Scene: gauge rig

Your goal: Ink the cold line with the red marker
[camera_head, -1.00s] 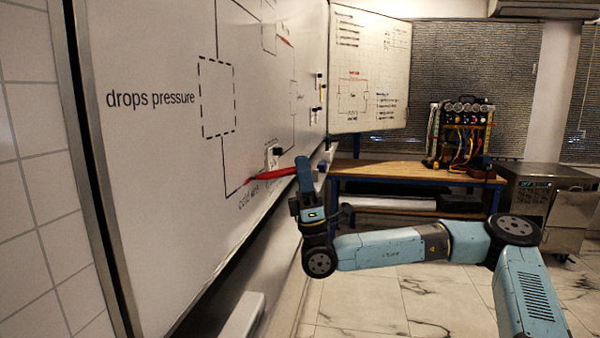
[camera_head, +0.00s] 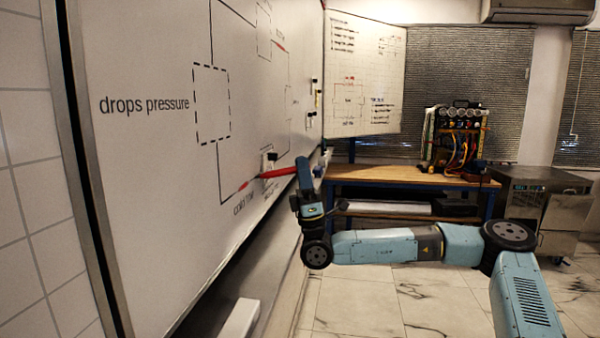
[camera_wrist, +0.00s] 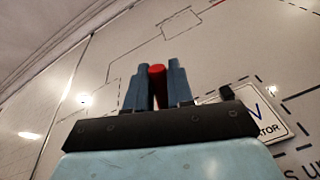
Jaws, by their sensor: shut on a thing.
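My gripper (camera_head: 303,172) is shut on the red marker (camera_head: 280,172), which points left toward the whiteboard (camera_head: 150,165). The wrist view shows the marker's red end (camera_wrist: 156,70) between my two fingers (camera_wrist: 158,88). The cold line (camera_head: 228,196) runs along the bottom of the drawn circuit, above its "cold line" lettering (camera_head: 243,204). A short red stroke (camera_head: 243,185) lies on it, just left of the marker's tip. The tip is at the line; I cannot tell if it touches the board. My gripper and the marker hide part of the line to the right.
A small white card (camera_head: 268,161) is on the board just above the marker; in the wrist view its lettering (camera_wrist: 262,112) ends in "ATOR". A wooden-topped bench (camera_head: 400,176) with a gauge rig (camera_head: 458,140) stands behind my arm. A ledge (camera_head: 240,320) juts out low at the front.

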